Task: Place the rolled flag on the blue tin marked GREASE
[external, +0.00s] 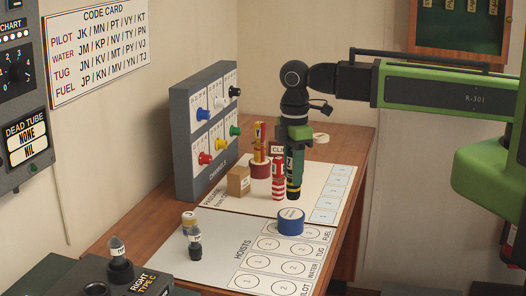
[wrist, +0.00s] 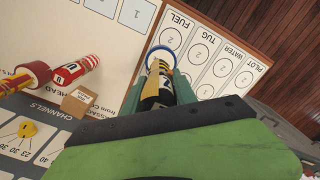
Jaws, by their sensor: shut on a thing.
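In the wrist view the flag (wrist: 156,91) shows black, yellow and white between my green fingers. A small gap separates the flag's lower end from the tin in that view. In the wrist view the tin's blue rim (wrist: 151,54) shows just beyond the flag's end, partly hidden by it. Its marking is too small to read.
A red-and-white rolled flag (external: 278,182) stands close left of the held one. Behind it, a red tin (external: 260,170) bears a yellow-and-red flag (external: 259,142). A cardboard box (external: 239,180) is beside these. The grey channel panel (external: 183,143) stands left.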

